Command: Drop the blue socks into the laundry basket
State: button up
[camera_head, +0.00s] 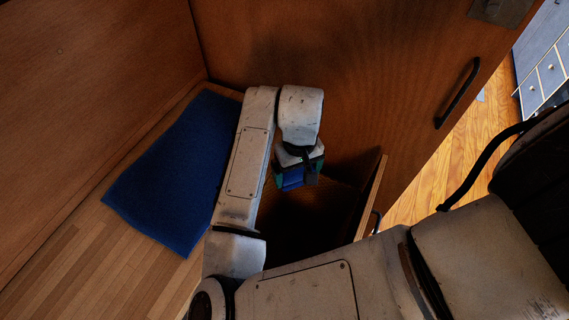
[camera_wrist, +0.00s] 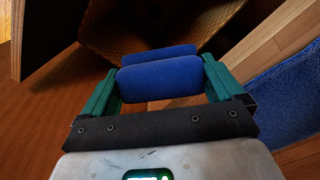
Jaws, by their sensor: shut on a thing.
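The blue socks (camera_wrist: 160,80), a rolled bundle, sit between the green fingers of my gripper (camera_wrist: 163,72), which is shut on them. In the head view my gripper (camera_head: 298,176) points downward, and the socks (camera_head: 291,181) show as a small blue patch between its fingers. A brown woven-looking interior (camera_wrist: 150,22), which appears to be the laundry basket, lies beyond the socks in the wrist view. In the head view a dark open space with a wooden edge (camera_head: 373,190) lies below my gripper; its inside is too dark to make out. The socks are held above it, apart from its bottom.
A blue mat (camera_head: 170,180) lies on the wood floor at left; it also shows in the wrist view (camera_wrist: 290,112). Brown wooden walls stand left and behind. A black handle (camera_head: 458,93) is on the back panel. A drawer unit (camera_head: 546,72) stands far right.

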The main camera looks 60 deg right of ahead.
aim_at(296, 184)
jog(key=shift+w+a+f+b, duration=0.1)
jog(key=shift+f+b, duration=2.5)
jog(key=shift+f, duration=0.4)
jog(key=o, duration=0.7)
jog(key=shift+c, duration=0.2)
jog(key=shift+r, duration=0.1)
notch_tip(296, 184, up, 11)
jog(key=shift+f+p, duration=0.15)
jog(key=shift+p, duration=0.55)
